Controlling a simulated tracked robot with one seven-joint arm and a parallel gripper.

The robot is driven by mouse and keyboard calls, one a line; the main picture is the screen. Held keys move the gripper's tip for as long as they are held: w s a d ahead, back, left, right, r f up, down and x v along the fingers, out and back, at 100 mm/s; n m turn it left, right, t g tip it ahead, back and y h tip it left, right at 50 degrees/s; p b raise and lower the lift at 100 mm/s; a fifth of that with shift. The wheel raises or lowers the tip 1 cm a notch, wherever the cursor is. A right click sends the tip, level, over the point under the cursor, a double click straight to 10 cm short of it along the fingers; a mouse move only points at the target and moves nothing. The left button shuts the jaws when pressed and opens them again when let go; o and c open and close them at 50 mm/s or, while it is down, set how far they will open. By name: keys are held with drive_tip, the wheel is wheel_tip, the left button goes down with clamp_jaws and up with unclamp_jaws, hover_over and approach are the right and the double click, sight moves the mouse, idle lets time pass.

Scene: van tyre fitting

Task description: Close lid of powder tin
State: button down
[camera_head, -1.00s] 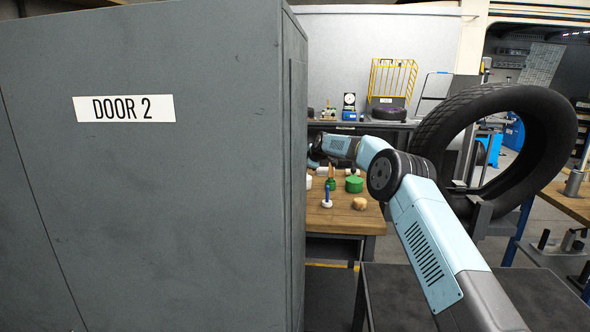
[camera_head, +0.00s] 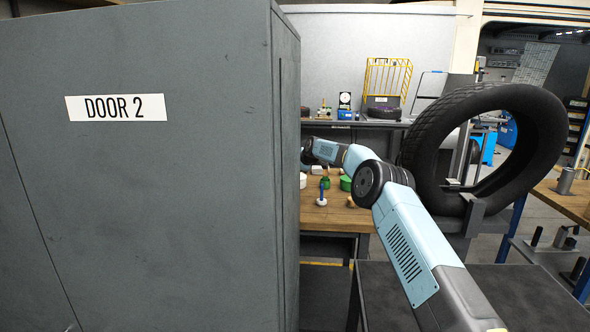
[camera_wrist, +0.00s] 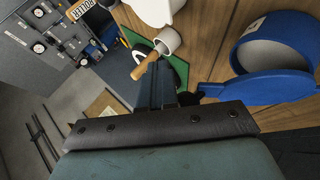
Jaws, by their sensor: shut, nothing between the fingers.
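In the wrist view a round blue tin (camera_wrist: 272,42) stands at the upper right on the wooden bench. I take it for the powder tin. Its flat blue lid (camera_wrist: 262,87) is open, on the side of the tin nearer my gripper. My gripper (camera_wrist: 160,76) points into the picture left of the lid, its dark fingers shut and empty. A dark part lies close to the lid's left tip; I cannot tell whether they touch. In the head view the grey cabinet and my arm hide my gripper and the blue tin.
A grey cabinet marked DOOR 2 (camera_head: 150,200) fills the head view's left side. A tyre (camera_head: 427,140) stands at right. On the bench (camera_head: 328,220) are a green tin (camera_head: 345,183) and small bottles. A white cup (camera_wrist: 167,41) and wooden handle (camera_wrist: 145,65) lie beyond my gripper.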

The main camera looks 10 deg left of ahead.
drive_tip(key=shift+s, duration=0.1)
idle(0.7)
drive_tip(key=shift+s+f, duration=0.2)
drive_tip(key=shift+s, duration=0.55)
drive_tip(key=shift+r, duration=0.1)
drive_tip(key=s+d+r, duration=0.4)
drive_tip(key=d+r, duration=0.3)
drive_tip(key=r, duration=0.4)
wheel_tip(320, 180, down, 7)
drive_tip(key=d+t+h, duration=0.1)
drive_tip(key=t, duration=0.4)
drive_tip(key=s+d+f+n+g+y, duration=0.1)
drive_tip(key=s+d+n+g+y, duration=0.15)
drive_tip(key=s+n+y, duration=0.6)
drive_tip(key=w+a+m, duration=0.1)
drive_tip(key=w+a, duration=0.1)
drive_tip(key=a, duration=0.1)
drive_tip(key=w+a+f+m+h, duration=0.1)
drive_tip(key=w+a, duration=0.1)
drive_tip(key=a, duration=0.1)
drive_tip(key=w+a+m+t+h, duration=0.1)
drive_tip(key=w+a, duration=0.2)
drive_tip(key=shift+a+f, duration=0.2)
drive_tip(key=shift+f, duration=0.15)
